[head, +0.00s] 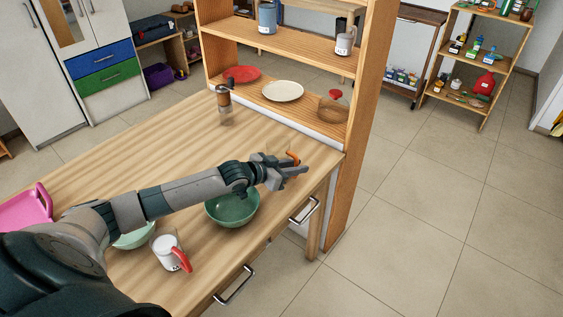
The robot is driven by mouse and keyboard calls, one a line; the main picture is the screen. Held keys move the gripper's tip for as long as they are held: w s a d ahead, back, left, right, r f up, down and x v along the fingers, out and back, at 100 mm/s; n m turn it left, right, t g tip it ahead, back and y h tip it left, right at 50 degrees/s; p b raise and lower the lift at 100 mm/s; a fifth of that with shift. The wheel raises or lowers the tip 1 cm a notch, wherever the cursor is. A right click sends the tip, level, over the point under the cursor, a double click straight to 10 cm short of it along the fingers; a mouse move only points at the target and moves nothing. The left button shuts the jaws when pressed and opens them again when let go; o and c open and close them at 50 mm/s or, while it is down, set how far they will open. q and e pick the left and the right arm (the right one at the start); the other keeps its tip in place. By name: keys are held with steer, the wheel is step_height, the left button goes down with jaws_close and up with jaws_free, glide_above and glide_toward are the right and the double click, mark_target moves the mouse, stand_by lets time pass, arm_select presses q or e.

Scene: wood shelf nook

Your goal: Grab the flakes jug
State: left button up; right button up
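No readable name marks a flakes jug, so I cannot tell for sure which vessel it is. A grey vessel with a white label (345,42) stands on the upper shelf at the right, and a blue-grey labelled vessel (267,18) stands on the same shelf further left. A white mug-like jug with a red handle (170,252) stands on the table at the front. My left gripper (296,170) is over the table's right end, below the shelves. A small orange thing (293,157) shows right by its fingers; whether it is held is unclear. My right gripper is not visible.
Green bowls, one (233,208) under my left forearm, stand on the wooden table (150,150). A brown grinder-like item (223,98) stands at the back. The lower shelf holds a red plate (243,73), a cream plate (283,91) and a brown bowl (333,109). A pink tray (28,209) lies left.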

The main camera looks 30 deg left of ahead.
mark_target(295, 157)
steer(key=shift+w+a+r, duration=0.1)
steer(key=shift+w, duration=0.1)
arm_select(q)
jaws_close()
steer(key=shift+r, duration=0.3)
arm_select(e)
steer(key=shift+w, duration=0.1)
